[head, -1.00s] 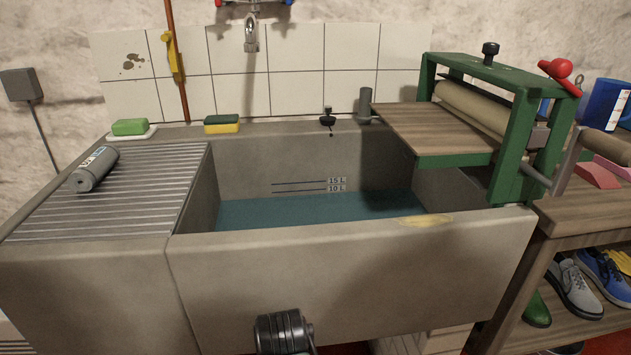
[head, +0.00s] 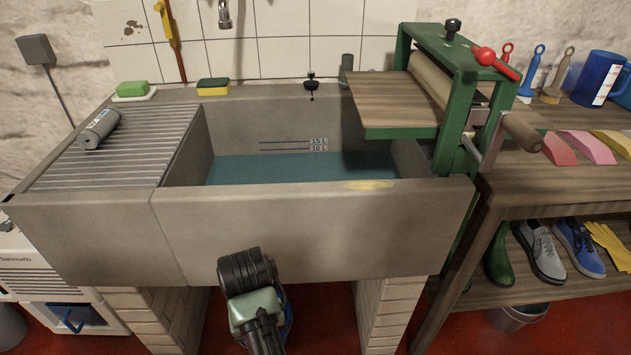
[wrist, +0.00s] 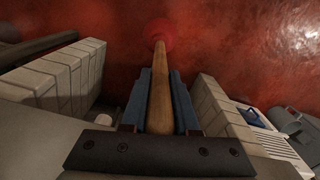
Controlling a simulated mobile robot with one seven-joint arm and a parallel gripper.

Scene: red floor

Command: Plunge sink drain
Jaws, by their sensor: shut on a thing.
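The grey stone sink (head: 310,225) stands ahead, with blue-green water (head: 290,169) in its basin below the 10 L and 15 L marks. The drain is hidden by the front wall and water. In the wrist view, my gripper (wrist: 160,92) has its blue fingers shut on the wooden handle of a plunger (wrist: 161,112). The plunger's red rubber cup (wrist: 157,38) is at the far end, over the red floor. In the head view, my arm is low in front of the sink, outside the basin; the plunger is hidden behind it.
A green roller press (head: 450,110) sits over the sink's right end, its wooden bed (head: 395,100) overhanging the basin. A grey cylinder (head: 100,128) lies on the ribbed drainboard. Brick supports (head: 383,305) stand below. A wooden shelf table (head: 540,190) is at right.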

